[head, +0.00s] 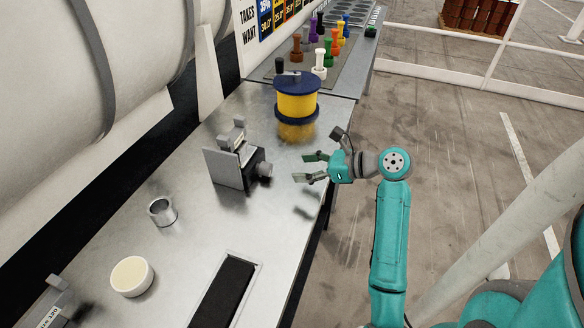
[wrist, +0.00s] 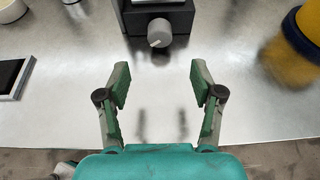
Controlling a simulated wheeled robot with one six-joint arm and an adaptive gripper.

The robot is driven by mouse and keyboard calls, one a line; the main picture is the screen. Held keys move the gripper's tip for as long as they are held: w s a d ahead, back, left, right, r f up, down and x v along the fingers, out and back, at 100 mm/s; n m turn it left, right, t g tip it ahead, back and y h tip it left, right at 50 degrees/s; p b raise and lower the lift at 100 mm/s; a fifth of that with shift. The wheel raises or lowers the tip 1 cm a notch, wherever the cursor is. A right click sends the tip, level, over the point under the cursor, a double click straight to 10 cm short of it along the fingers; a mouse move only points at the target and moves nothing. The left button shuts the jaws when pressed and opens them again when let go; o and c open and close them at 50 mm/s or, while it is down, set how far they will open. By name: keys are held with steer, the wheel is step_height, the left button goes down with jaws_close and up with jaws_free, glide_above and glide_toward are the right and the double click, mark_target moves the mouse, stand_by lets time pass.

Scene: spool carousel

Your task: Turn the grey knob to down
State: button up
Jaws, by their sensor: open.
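The grey knob (head: 265,169) sits on the front of a small dark box with a grey plate (head: 228,168) on the metal bench. In the wrist view the knob (wrist: 159,32) is at top centre, with a light pointer mark that slants to lower left. My gripper (head: 312,168) is open and empty, its two green-padded fingers apart. It is in front of the knob and not touching it. In the wrist view the fingers (wrist: 159,88) stand either side of the line to the knob, with bare bench between.
A yellow and blue carousel (head: 297,105) stands close behind my gripper, at right in the wrist view. A metal cup (head: 162,211), a round white tub (head: 132,276) and a black recessed strip (head: 224,294) are on the bench (head: 190,250). Several coloured spools stand farther back.

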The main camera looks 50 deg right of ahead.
mark_target(270, 169)
steer(key=shift+w+d+m+y, duration=0.1)
steer(key=shift+w+m+y, duration=0.2)
steer(key=shift+w+m, duration=0.3)
steer(key=shift+w+f, duration=0.15)
steer(key=x, duration=1)
steer(key=shift+f, duration=0.15)
steer(key=shift+c, duration=0.2)
steer(key=c, duration=1.1)
steer(key=shift+a, duration=0.2)
